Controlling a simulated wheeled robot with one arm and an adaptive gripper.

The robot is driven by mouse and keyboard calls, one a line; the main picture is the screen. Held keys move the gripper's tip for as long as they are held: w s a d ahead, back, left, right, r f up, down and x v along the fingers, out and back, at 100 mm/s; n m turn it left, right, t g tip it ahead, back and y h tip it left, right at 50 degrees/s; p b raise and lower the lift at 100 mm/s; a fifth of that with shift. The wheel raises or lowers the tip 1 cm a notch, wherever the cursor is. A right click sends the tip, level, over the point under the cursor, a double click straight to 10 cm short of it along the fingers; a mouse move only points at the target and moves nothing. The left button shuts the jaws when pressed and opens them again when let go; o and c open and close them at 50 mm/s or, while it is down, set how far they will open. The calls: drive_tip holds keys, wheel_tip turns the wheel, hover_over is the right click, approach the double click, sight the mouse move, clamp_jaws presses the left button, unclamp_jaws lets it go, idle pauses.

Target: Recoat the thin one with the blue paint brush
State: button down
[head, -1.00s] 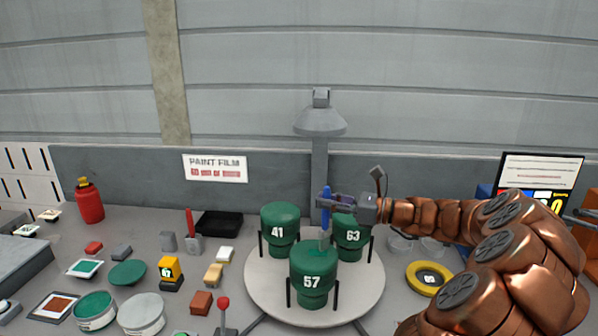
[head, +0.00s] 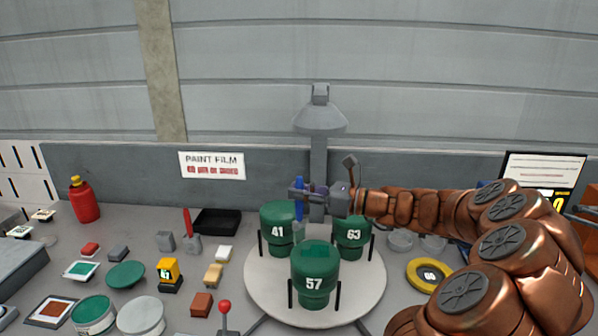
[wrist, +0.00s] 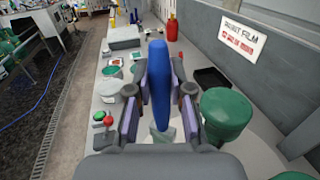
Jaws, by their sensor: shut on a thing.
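My gripper (head: 299,192) is shut on the blue paint brush (head: 299,210), held upright above the turntable, between cylinders 41 and 63 in the picture. In the wrist view the blue handle (wrist: 160,85) stands between my fingers, with a greyish end (wrist: 161,132) below. Three green cylinders stand on the round white turntable (head: 262,298): 41 (head: 278,222), 63 (head: 352,230) and 57 (head: 315,285) in front. A slightly different rectangular patch shows on top of 57. The brush's lower end is partly hidden in the head view.
A yellow gauge (head: 168,272) reads 67. Left of the turntable lie green and grey paint tins (head: 93,313), small blocks, a black tray (head: 216,221) and a red-knobbed lever (head: 225,308). A yellow ring (head: 428,276) lies right. A lamp (head: 320,118) stands behind.

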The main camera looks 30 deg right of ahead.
drive_tip(key=shift+r+p, duration=2.05)
drive_tip(key=shift+r, duration=0.6)
drive_tip(key=shift+w, duration=0.1)
